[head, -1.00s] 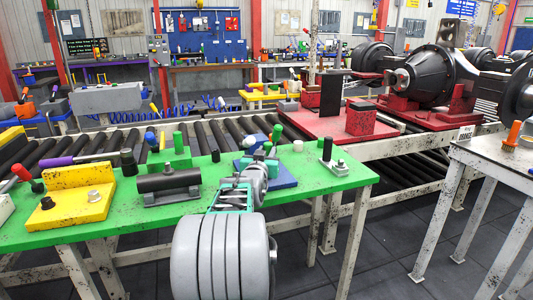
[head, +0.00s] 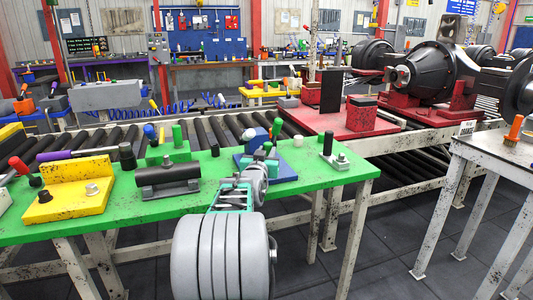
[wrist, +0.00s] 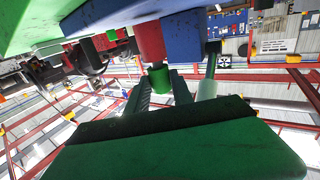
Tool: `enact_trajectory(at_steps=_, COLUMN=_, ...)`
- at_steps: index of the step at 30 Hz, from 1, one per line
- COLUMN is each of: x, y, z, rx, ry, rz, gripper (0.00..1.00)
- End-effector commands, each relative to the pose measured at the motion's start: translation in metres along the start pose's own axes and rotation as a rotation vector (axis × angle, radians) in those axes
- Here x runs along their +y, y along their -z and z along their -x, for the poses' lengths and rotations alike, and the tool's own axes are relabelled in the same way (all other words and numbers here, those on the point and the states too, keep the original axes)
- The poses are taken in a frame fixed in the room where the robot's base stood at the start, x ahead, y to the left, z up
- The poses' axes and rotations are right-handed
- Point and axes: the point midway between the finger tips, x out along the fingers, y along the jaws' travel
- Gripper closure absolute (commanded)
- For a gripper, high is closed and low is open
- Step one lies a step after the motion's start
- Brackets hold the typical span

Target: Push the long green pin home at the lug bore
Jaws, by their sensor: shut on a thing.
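In the wrist view my gripper (wrist: 160,82) has its two dark fingers closed on a green pin (wrist: 158,76). The pin's far end meets a red cylindrical part (wrist: 150,40) beside a blue block (wrist: 198,36); how deep it sits, I cannot tell. In the head view the wrist end of my arm reaches over a blue base plate (head: 284,173) on the green bench (head: 330,178). I cannot make out the lug bore clearly in either view.
Left of the arm stand a black cylinder on a grey mount (head: 168,178), a green block with a green peg (head: 168,152) and a yellow bracket (head: 72,198). A black upright post (head: 328,145) stands right. An axle (head: 435,70) rests on red stands behind.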

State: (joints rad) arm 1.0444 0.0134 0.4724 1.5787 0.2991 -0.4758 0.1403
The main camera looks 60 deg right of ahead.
Motion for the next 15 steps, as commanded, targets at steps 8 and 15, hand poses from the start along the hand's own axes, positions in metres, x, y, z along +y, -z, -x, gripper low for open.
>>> enact_trajectory(at_steps=8, x=0.000, y=-0.007, z=0.000, rx=0.001, ry=0.000, rz=0.000, gripper=1.00)
enact_trajectory(at_steps=15, x=0.000, y=-0.011, z=0.000, rx=0.002, ry=0.000, rz=0.000, gripper=0.70)
